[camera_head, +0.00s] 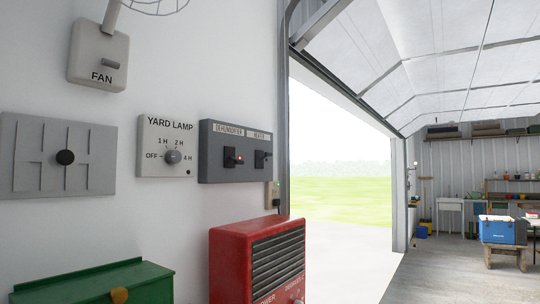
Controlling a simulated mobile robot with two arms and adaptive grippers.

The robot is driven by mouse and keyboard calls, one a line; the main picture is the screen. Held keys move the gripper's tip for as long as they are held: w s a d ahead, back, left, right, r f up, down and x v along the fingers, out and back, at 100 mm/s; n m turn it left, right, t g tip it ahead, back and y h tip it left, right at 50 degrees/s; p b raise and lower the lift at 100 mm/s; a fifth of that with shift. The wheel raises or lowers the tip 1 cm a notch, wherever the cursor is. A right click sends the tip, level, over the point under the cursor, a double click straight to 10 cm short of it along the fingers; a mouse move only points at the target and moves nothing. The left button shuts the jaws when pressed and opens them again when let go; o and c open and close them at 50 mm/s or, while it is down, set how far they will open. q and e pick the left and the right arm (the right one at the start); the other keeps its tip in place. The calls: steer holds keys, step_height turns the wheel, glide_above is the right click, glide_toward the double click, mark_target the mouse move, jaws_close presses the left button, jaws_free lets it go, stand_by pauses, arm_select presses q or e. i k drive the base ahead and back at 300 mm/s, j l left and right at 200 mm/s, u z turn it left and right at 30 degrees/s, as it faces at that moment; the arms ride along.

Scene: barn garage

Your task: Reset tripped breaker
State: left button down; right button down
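Neither of my grippers shows in the head view. A dark grey box (235,152) on the white wall has two black switches. The left switch (232,157) is labelled DEHUMIDIFIER and has a small orange-red light beside it. The right switch (262,158) has a label too small to read surely. I cannot tell whether either is a tripped breaker. A grey plate (28,165) with slots and a black knob (65,157) is at the far left. No label marks anything as a breaker.
A YARD LAMP dial box (165,132) and a FAN switch box (97,70) are on the wall. A green box (130,279) and a red heater-like unit (228,264) stand below. The open garage door is right; a blue cooler (503,231) sits beyond.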

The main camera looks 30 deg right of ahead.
mark_target(236, 161)
steer(key=i+l, duration=0.15)
steer(key=l, duration=0.25)
steer(key=i+l, duration=0.1)
steer(key=l, duration=0.25)
steer(key=i+l, duration=0.15)
steer(key=l, duration=0.25)
steer(key=i+l, duration=0.15)
steer(key=l, duration=0.25)
steer(key=i+l, duration=0.1)
steer(key=l, duration=0.3)
